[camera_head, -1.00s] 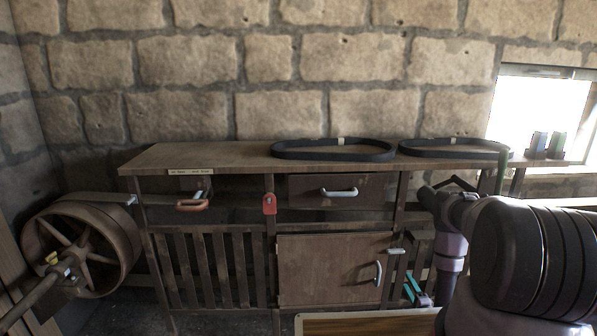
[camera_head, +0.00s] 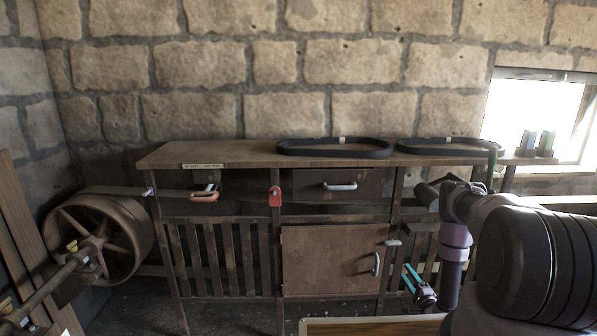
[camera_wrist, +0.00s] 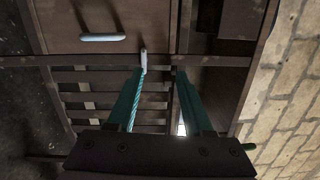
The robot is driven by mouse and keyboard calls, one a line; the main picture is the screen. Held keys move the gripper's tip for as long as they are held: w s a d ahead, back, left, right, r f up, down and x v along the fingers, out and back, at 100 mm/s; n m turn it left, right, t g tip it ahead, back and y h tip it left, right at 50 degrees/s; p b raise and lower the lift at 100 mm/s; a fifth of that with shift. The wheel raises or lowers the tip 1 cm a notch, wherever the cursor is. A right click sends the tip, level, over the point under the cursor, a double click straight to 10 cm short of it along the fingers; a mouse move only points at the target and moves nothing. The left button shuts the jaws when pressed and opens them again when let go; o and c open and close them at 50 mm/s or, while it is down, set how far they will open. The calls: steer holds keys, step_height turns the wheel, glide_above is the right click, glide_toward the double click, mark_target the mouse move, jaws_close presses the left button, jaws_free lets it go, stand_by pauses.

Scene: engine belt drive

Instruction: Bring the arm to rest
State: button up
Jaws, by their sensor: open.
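My gripper (camera_head: 413,276) hangs low at the right in the head view, in front of the right end of the wooden workbench (camera_head: 237,155). Its two teal fingers are apart, with nothing seen between them. The wrist view shows the open fingers (camera_wrist: 161,72) pointing toward slatted dark wood. My arm is folded, with the dark forearm large at the right edge. The gripper looks apart from the cabinet door (camera_head: 330,258), which is shut.
Two black belts (camera_head: 334,152) (camera_head: 447,151) lie on the bench top. A spoked belt wheel (camera_head: 62,245) stands at the left. A tray edge (camera_head: 365,327) shows at the bottom.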

steer(key=w+a+r+n+y, duration=0.1)
steer(key=w+a+r+y, duration=0.2)
steer(key=r, duration=0.3)
steer(key=w+a+r+n+y, duration=0.1)
steer(key=w+a+r+y, duration=0.15)
steer(key=r, duration=0.35)
steer(key=s+a+r+n+g+y, duration=0.1)
steer(key=a+r+n+g+y, duration=0.45)
steer(key=r, duration=0.75)
steer(key=a+r+n+g+y, duration=0.3)
steer(key=a+r+g, duration=0.4)
steer(key=r, duration=0.7)
steer(key=s+a+r+n+g+h, duration=0.2)
steer(key=s+a+r+g, duration=0.1)
steer(key=s+r, duration=0.45)
steer(key=s+a+r+n+g+h, duration=0.2)
steer(key=s+a+r+g+h, duration=0.1)
steer(key=s+r, duration=0.5)
steer(key=s+d+r+t+h, duration=0.3)
steer(key=s+d+r+h, duration=0.1)
steer(key=s, duration=0.5)
steer(key=s+d+r+m+t+h, duration=0.1)
steer(key=s+d+r+t+h, duration=0.3)
steer(key=s, duration=0.5)
steer(key=shift+d+r+h, duration=0.15)
steer(key=shift+d+h, duration=0.4)
steer(key=shift+h, duration=0.25)
